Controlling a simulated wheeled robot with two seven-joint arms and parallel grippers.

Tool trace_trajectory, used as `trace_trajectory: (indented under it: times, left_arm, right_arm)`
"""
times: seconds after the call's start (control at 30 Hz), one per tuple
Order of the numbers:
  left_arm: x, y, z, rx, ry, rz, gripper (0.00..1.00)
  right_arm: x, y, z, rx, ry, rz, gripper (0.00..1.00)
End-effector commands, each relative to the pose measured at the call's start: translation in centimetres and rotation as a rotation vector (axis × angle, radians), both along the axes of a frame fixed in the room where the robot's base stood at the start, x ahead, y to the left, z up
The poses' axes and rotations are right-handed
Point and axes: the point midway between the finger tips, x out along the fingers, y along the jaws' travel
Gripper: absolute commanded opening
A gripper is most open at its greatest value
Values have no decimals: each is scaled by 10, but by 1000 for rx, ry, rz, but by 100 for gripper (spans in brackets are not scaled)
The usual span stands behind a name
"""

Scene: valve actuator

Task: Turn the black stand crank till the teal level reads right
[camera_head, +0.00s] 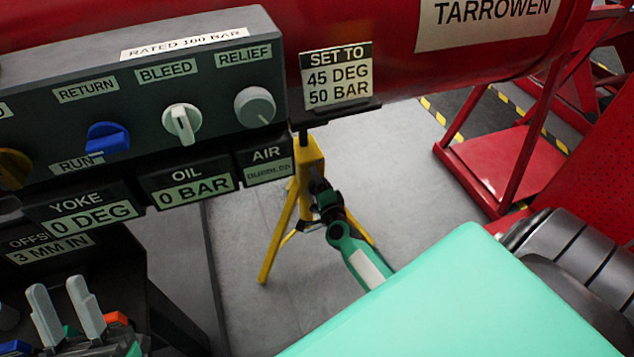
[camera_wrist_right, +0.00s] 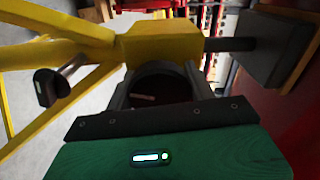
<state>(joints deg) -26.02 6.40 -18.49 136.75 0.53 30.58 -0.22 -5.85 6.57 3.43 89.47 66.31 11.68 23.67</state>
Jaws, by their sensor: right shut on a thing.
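The yellow stand (camera_head: 309,153) rises on tripod legs under the red cylinder, with a dark plate on top. My right gripper (camera_head: 328,200), green with dark fingers, reaches its post from the lower right. In the right wrist view it (camera_wrist_right: 158,95) is shut on a dark round part, apparently the black stand crank (camera_wrist_right: 160,82), mostly hidden between the fingers. A black knob on a rod (camera_wrist_right: 52,86) stands out from the stand at the left of that view. I cannot make out the teal level. My left gripper is not in view.
A grey control panel (camera_head: 215,85) with knobs and readouts (YOKE 0 DEG, OIL 0 BAR) is at the upper left. A sign (camera_head: 337,77) says SET TO 45 DEG 50 BAR. A red frame (camera_head: 500,165) stands at the right. Grey floor (camera_head: 235,240) is clear around the stand.

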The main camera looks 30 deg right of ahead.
Motion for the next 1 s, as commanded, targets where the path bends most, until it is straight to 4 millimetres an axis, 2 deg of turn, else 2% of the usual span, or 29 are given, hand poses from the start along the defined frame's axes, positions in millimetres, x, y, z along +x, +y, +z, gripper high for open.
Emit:
trace_trajectory:
  times: [0.03,0.07,0.17,0.57,0.63,0.77,1.0]
  left_arm:
    - [0,0,0,-1,0,-1,35]
    - [0,0,0,-1,0,-1,35]
    - [0,-1,0,-1,1,-2,35]
    - [1,-1,0,0,9,-3,35]
    - [2,-2,0,3,23,-5,35]
    - [8,-8,-18,28,124,-19,35]
    - [17,-16,-39,57,257,-36,35]
  right_arm:
    - [0,0,-1,0,2,0,32]
    - [0,0,-1,0,2,0,56]
    - [0,0,-1,-1,1,0,76]
    - [-6,1,-1,-1,3,1,76]
    - [-13,3,-1,-1,3,1,76]
    - [-35,8,0,-2,4,2,76]
    - [-82,19,0,-3,5,1,76]
